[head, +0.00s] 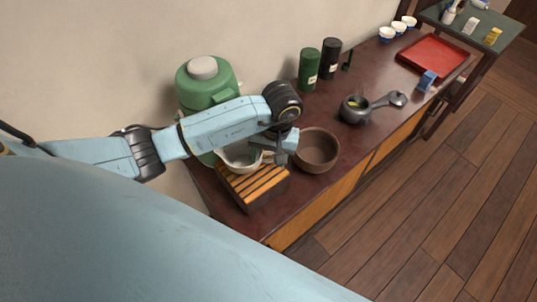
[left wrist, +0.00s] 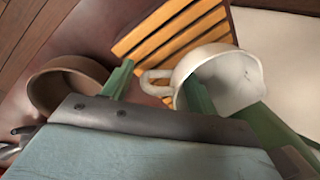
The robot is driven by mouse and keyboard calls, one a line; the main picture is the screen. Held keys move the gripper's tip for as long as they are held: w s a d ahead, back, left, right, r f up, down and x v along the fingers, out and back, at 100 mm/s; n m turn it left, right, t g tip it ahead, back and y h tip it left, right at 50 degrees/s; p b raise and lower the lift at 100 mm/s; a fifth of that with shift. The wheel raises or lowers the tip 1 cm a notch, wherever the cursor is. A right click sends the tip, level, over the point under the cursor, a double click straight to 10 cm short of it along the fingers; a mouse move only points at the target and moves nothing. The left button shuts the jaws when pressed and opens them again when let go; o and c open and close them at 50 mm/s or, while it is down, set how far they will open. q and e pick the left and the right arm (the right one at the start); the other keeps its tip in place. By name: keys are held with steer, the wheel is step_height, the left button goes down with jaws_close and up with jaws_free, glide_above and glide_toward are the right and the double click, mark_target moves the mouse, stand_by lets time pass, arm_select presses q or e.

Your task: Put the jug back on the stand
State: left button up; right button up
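The white jug (head: 236,160) is at the wall-side end of the slatted wooden stand (head: 262,189), partly hidden by my left arm. In the left wrist view the jug (left wrist: 232,72) shows its open mouth, with its loop handle (left wrist: 154,82) toward the gripper; the stand's slats (left wrist: 180,32) lie behind it. I cannot tell whether the jug rests on the stand. My left gripper (head: 284,160) is over the stand's right side. In the left wrist view its green fingers (left wrist: 158,90) are apart, one each side of the handle, with visible gaps. My right gripper is not in view.
A brown bowl (head: 317,151) stands close right of the gripper. Green (head: 309,70) and black (head: 331,58) canisters, a grey pot (head: 354,113) and a red tray (head: 433,56) are farther along the counter.

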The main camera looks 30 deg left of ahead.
arm_select(q)
steer(key=shift+o, duration=0.2)
steer(key=shift+r, duration=0.1)
step_height(320, 180, up, 12)
steer(key=d, duration=0.1)
steer(key=shift+w+d+p, duration=0.25)
steer(key=shift+w+p, duration=0.05)
steer(key=shift+w, duration=0.1)
